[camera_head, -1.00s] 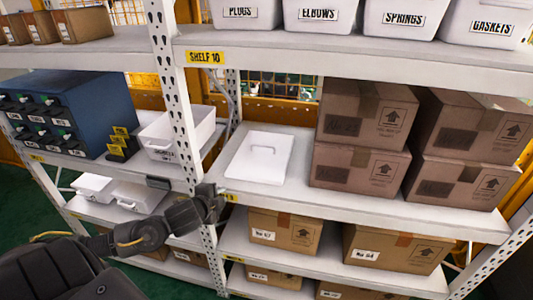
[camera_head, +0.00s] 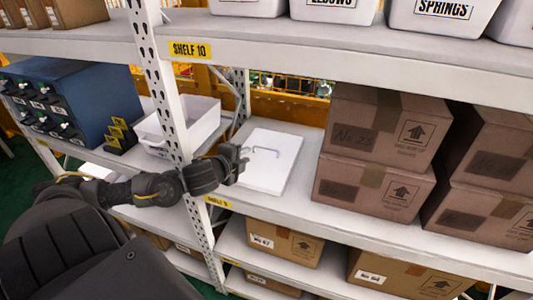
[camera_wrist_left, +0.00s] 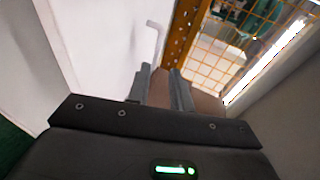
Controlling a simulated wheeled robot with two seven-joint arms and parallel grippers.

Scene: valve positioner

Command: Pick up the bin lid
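The bin lid (camera_head: 278,170) is a flat white panel with a thin raised handle (camera_head: 266,149), lying on the middle shelf. My left gripper (camera_head: 243,158) is at the lid's left side, beside the handle and apart from it. In the left wrist view the gripper (camera_wrist_left: 160,70) shows two fingers with a gap between them, open and empty. The handle (camera_wrist_left: 157,36) shows just beyond the fingertips there. The gripper covers part of the lid's left edge in the head view. My right gripper is not in view.
A perforated white post (camera_head: 165,100) stands just left of my gripper. An open white bin (camera_head: 200,120) is behind it. Brown boxes (camera_head: 375,180) are stacked right of the lid. The upper shelf (camera_head: 330,55) hangs above.

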